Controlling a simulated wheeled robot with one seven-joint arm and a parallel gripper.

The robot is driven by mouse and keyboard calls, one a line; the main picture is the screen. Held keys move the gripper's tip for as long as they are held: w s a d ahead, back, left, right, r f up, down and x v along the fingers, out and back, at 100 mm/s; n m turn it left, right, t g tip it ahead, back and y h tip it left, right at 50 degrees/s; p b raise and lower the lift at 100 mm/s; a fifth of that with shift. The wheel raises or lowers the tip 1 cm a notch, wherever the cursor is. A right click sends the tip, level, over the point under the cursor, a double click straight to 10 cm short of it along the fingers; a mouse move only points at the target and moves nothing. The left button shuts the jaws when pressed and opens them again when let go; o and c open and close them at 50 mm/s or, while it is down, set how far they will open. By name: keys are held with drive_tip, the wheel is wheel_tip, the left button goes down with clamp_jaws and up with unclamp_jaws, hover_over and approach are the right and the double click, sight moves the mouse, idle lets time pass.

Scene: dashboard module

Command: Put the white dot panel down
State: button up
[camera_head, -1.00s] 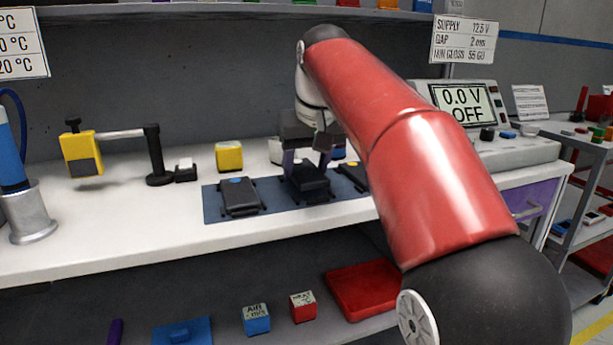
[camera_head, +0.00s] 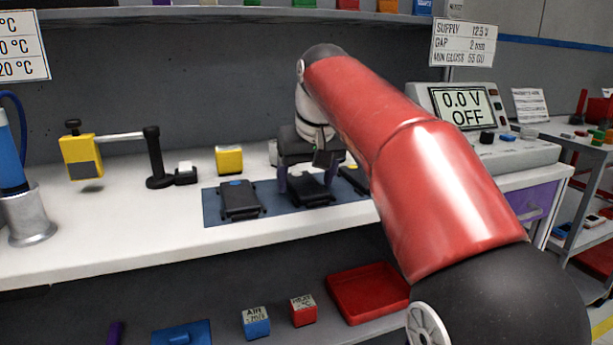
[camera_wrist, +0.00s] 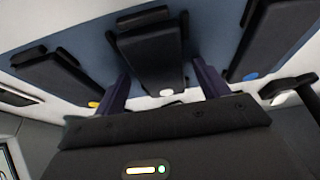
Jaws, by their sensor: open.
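The white dot panel (camera_head: 312,193) is a dark flat block lying on the blue mat (camera_head: 270,214), between two similar panels. In the wrist view the same panel (camera_wrist: 150,58) shows its white dot at the near end. My gripper (camera_head: 305,182) is open, with one purple finger on each side of the panel's near end. In the wrist view gaps show between the panel and both fingers of my gripper (camera_wrist: 163,84). My gripper partly hides the panel in the head view.
The blue-dot panel (camera_head: 240,199) lies left on the mat and the yellow-dot panel (camera_head: 354,177) right, partly behind my arm. A yellow block (camera_head: 229,160) and a black stand with a yellow head (camera_head: 80,157) are behind and left.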

sight(312, 190)
drive_tip(key=shift+f, duration=0.1)
drive_tip(key=v, duration=0.4)
drive_tip(key=p+v, duration=0.1)
drive_tip(key=v, duration=0.3)
drive_tip(key=shift+w, duration=0.25)
drive_tip(key=shift+m, duration=0.5)
drive_tip(key=s+d+f, duration=0.2)
drive_tip(key=s+d, duration=0.1)
drive_tip(key=s+d+f, duration=0.1)
drive_tip(key=s, duration=0.1)
drive_tip(key=shift+s+d, duration=0.25)
drive_tip(key=shift+d, duration=0.05)
drive_tip(key=shift+m+t, duration=0.4)
drive_tip(key=shift+t, duration=0.1)
drive_tip(key=s+d+f, duration=0.1)
drive_tip(key=s, duration=0.1)
drive_tip(key=s+d+f, duration=0.1)
drive_tip(key=s+f, duration=0.2)
drive_tip(key=f, duration=0.1)
drive_tip(key=shift+s+d+f, duration=0.2)
drive_tip(key=shift+s+d, duration=0.2)
drive_tip(key=shift+o, duration=0.5)
drive_tip(key=s+d+f+m+h, duration=0.1)
drive_tip(key=s+d+f, duration=0.2)
drive_tip(key=s+f, duration=1)
wheel_tip(312, 190, down, 4)
drive_tip(key=shift+r, duration=0.15)
drive_tip(key=shift+s+d+f, duration=0.15)
drive_tip(key=shift+f, duration=0.15)
